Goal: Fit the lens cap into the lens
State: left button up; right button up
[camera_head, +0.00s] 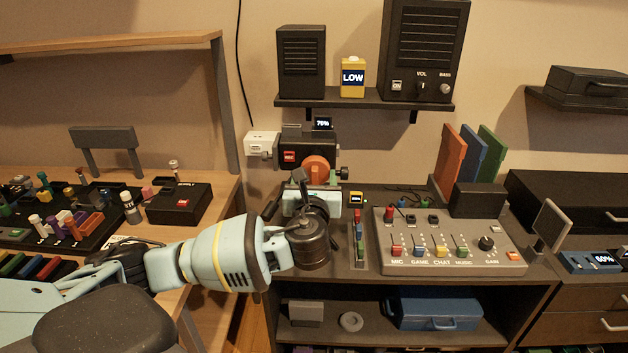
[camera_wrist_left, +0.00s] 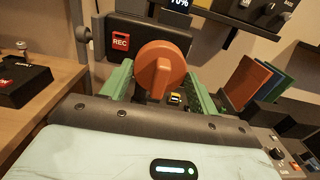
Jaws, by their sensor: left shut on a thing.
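The orange lens cap (camera_head: 316,167) is a round disc with a raised grip bar. It is held in front of the dark camera (camera_head: 322,146) with the red REC button. My left gripper (camera_head: 317,178) reaches in from the left and is shut on the cap. In the left wrist view, the cap (camera_wrist_left: 162,72) sits between the green fingers of my left gripper (camera_wrist_left: 160,88), facing the camera body (camera_wrist_left: 135,30). The lens is hidden behind the cap, so I cannot tell whether they touch. My right gripper is not in view.
A grey mixer panel (camera_head: 455,262) lies right of my left arm. A white box (camera_head: 262,144) sticks out beside the camera's left. A shelf with speakers (camera_head: 425,45) hangs above. A wooden desk (camera_head: 215,200) with a black box (camera_head: 180,203) stands at left.

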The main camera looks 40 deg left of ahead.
pick_arm(q)
jog(key=shift+w+a, duration=0.1)
jog(key=shift+w, duration=0.05)
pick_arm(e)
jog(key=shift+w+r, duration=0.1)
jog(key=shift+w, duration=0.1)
pick_arm(q)
jog(key=shift+w+a, duration=0.1)
jog(key=shift+w, duration=0.05)
jog(key=o, duration=1.2)
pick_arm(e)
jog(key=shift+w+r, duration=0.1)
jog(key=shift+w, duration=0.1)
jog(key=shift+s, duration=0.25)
pick_arm(q)
jog(key=shift+s+d, duration=0.2)
jog(key=shift+s, duration=0.05)
jog(key=v, duration=0.7)
jog(key=shift+p, duration=0.3)
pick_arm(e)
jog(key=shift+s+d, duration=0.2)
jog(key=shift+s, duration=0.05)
pick_arm(q)
jog(key=shift+s, duration=0.1)
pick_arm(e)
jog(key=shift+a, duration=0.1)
